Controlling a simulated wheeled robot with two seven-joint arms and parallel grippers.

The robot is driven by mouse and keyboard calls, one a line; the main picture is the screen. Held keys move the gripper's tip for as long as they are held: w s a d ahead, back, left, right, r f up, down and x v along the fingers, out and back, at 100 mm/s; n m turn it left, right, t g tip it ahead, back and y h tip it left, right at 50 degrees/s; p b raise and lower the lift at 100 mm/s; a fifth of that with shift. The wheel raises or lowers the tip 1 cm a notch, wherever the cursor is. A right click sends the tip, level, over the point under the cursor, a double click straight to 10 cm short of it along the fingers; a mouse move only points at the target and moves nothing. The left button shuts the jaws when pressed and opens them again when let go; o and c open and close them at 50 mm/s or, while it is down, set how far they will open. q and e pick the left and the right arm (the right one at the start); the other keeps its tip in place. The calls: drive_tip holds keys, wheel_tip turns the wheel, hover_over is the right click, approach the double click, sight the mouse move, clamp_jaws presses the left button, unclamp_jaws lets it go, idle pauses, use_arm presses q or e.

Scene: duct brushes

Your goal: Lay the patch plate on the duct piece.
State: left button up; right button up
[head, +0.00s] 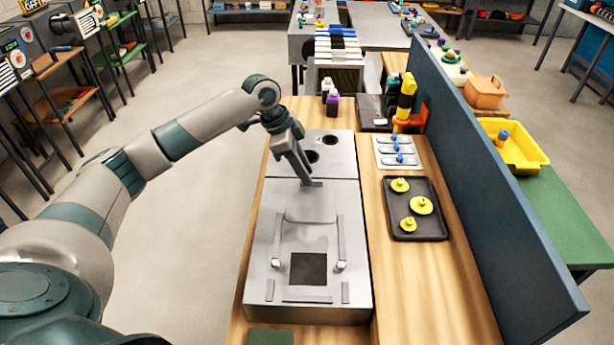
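The duct piece (262,285) is a long grey metal box on the wooden bench. Its near top face has a dark square opening (308,270) with thin strips around it. A plain grey sheet (311,207), which looks like the patch plate, is over the duct top on the far side of the opening. Its outline blends with the metal, so I cannot tell if it lies flat or is raised. My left gripper (305,181) points down at the sheet's far edge, by a small grey tab. Whether the fingers grip it is unclear. My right gripper is out of view.
Two round dark holes are in the duct's far section (340,155). To the right are a black tray (417,237) with three yellow pieces and a pale panel (414,152) with blue knobs. A tall blue partition (480,160) bounds the bench's right side.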

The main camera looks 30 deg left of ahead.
use_arm(q)
drive_tip(key=b+v, duration=0.2)
drive_tip(key=v, duration=0.8)
